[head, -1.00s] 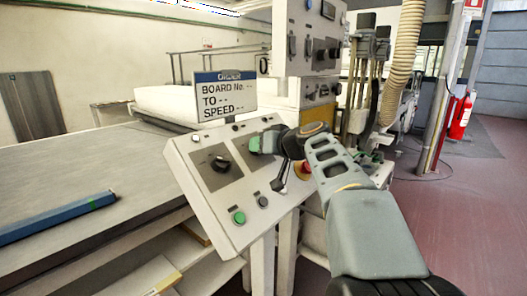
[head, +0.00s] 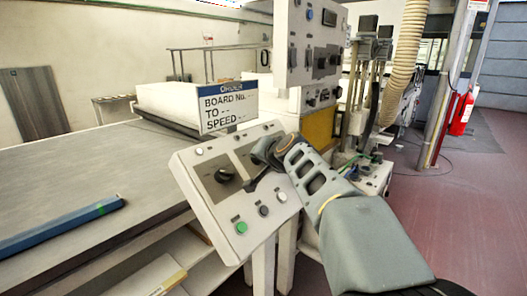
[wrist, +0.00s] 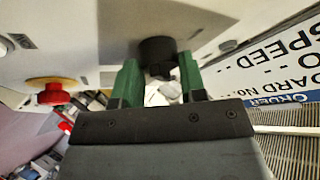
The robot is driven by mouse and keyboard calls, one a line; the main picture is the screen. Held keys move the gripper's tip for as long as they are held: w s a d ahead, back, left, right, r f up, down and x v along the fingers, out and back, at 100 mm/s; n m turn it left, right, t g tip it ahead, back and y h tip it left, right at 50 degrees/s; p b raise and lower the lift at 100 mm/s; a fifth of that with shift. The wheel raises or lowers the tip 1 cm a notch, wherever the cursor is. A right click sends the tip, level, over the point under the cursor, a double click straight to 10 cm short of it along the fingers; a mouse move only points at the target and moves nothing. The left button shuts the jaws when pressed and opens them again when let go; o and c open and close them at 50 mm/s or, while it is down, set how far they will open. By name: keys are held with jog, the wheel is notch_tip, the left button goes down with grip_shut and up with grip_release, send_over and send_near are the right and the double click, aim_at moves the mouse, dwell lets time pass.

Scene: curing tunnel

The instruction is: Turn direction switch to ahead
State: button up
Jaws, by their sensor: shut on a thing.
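The sloped grey control panel (head: 207,212) stands in the middle of the head view. My gripper (wrist: 158,62) is at its upper right part. In the wrist view its green fingers are shut on a black knob (wrist: 157,46), one finger on each side. My gripper and arm hide this knob in the head view. I cannot read its label or tell which way it points. A second black knob (head: 224,175) is uncovered on the left part of the panel.
A green button (head: 241,227) and a dark button (head: 263,210) are low on the panel. A red mushroom button (wrist: 52,94) is near my gripper in the wrist view. The order sign (head: 228,105) stands behind the panel. A blue bar (head: 62,222) lies on the table (head: 95,175).

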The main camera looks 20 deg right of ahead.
dwell(0.4)
jog(key=o, duration=0.9)
jog(key=v, duration=1.3)
jog(key=shift+s+r, duration=0.2)
jog(key=shift+s, duration=0.1)
jog(key=shift+a+r, duration=0.1)
jog(key=shift+a, duration=0.05)
